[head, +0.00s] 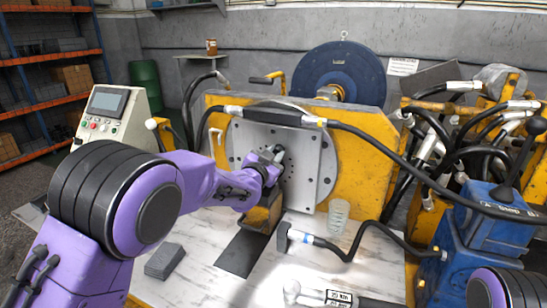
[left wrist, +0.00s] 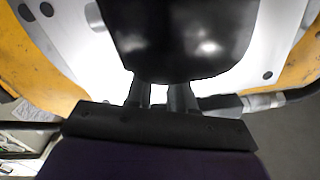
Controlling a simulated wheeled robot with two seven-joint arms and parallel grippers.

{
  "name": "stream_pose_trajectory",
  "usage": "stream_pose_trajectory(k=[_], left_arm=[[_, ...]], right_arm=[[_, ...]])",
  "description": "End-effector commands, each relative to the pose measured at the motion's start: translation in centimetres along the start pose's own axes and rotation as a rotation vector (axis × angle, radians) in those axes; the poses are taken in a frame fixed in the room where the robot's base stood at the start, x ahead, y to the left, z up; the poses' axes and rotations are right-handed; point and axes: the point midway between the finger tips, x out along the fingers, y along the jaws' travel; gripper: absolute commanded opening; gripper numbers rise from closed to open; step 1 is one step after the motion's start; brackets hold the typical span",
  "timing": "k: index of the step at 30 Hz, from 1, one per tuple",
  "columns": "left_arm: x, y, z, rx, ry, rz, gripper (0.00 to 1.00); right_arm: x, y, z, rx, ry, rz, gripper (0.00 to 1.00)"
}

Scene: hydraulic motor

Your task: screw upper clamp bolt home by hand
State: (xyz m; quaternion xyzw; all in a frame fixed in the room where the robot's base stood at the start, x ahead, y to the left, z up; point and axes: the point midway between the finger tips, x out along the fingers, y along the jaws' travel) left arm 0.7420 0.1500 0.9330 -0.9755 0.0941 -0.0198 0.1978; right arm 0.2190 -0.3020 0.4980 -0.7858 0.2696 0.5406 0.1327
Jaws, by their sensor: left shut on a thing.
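My left gripper (head: 273,156) reaches in from the left to the face of a grey steel plate (head: 310,160) on the yellow frame (head: 360,165). In the left wrist view its two dark fingers (left wrist: 160,95) run close together up to a glossy black part (left wrist: 185,40), which hides their tips. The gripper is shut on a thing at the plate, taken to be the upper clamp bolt. The bolt itself cannot be made out in either view. My right gripper is not in view; only part of my right arm shows at the lower right.
Black hoses cross the plate's top and the right side. A large blue disc (head: 340,75) stands behind the frame. A blue machine (head: 480,235) stands at right.

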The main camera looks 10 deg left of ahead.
Motion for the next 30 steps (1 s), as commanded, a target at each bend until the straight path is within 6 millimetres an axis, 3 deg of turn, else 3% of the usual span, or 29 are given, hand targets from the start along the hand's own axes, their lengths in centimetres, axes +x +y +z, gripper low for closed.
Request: stream_pose_trajectory(k=[10, 26, 27, 29, 30], left_arm=[[-0.04, 0.13, 0.29, 0.132, -0.006, 0.003, 0.00], [-0.05, 0.09, 0.31, 0.151, -0.007, 0.003, 0.00], [-0.05, 0.09, 0.31, 0.151, -0.007, 0.003, 0.33], [-0.04, 0.09, 0.27, 0.151, -0.006, 0.002, 0.48], [-0.03, 0.08, 0.24, 0.151, -0.005, 0.002, 0.48]], right_arm=[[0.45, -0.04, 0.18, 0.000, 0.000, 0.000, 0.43], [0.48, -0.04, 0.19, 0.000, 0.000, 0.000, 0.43], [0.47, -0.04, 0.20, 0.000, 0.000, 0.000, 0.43], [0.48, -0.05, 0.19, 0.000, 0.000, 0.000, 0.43], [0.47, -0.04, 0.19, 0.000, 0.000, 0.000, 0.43]])
